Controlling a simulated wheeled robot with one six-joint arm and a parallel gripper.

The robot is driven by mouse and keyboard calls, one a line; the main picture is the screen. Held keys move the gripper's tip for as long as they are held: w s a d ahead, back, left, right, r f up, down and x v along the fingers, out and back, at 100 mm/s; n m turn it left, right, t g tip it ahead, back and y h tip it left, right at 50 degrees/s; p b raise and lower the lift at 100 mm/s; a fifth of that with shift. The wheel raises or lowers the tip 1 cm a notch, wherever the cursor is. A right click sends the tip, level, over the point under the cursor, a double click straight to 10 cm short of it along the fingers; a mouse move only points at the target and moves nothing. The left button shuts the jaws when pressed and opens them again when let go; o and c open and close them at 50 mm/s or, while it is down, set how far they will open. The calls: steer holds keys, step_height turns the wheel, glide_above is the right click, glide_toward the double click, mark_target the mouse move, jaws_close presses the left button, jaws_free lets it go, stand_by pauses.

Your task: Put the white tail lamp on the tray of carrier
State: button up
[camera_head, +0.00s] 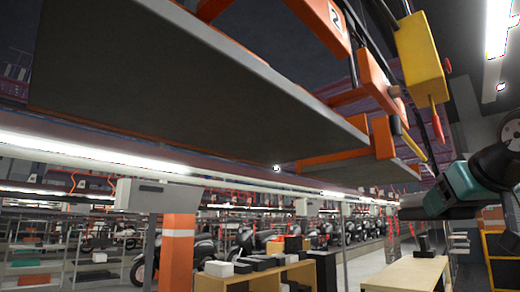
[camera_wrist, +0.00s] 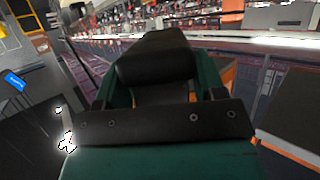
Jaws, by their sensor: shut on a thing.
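The carrier's tray (camera_head: 180,80) is a large flat grey plate, seen from below, hanging from an orange frame marked 2. My gripper (camera_head: 412,208), teal and dark, is at the right of the head view, below and to the right of the tray. In the wrist view my gripper (camera_wrist: 158,92) is shut on a dark, rounded block-like thing (camera_wrist: 155,58) between its teal sides. It looks dark here, and I cannot make out white on it. The held thing is apart from the tray. The tray's top surface is hidden.
A yellow box (camera_head: 420,55) with a hanging red-tipped handle is above my gripper. A second carrier plate (camera_head: 375,173) hangs behind the first. A pale wooden table (camera_head: 405,274) and a shelf with boxes (camera_head: 255,278) stand below. Motorcycles stand farther back.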

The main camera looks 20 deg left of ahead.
steer(key=s+a+r+n+g+y+p, duration=0.3)
steer(key=s+r+p, duration=0.4)
steer(key=s+r, duration=1.4)
steer(key=s+a+r+n+g+y+p, duration=0.1)
steer(key=s+a+n+g+y, duration=0.15)
steer(key=s, duration=0.45)
steer(key=s+a+r+n+g+y+p, duration=0.2)
steer(key=s+a+n, duration=0.2)
steer(key=s, duration=0.3)
steer(key=r+x, duration=0.1)
steer(key=x, duration=0.5)
steer(key=a+r+x, duration=0.1)
steer(key=x, duration=0.5)
steer(key=r+x, duration=0.2)
steer(key=x, duration=0.4)
steer(key=shift+w+a+f+b, duration=0.1)
steer(key=shift+w+a+b, duration=0.1)
steer(key=shift+a+b, duration=0.3)
steer(key=shift+f, duration=0.3)
steer(key=shift+a+f, duration=0.1)
steer(key=shift+f, duration=0.45)
step_height(320, 180, down, 2)
steer(key=shift+f+p, duration=0.1)
steer(key=shift+p, duration=0.25)
steer(key=shift+a+f+p, duration=0.1)
steer(key=shift+f+p, duration=0.3)
steer(key=shift+p, duration=0.1)
steer(key=shift+w+f, duration=0.1)
steer(key=shift+f, duration=0.1)
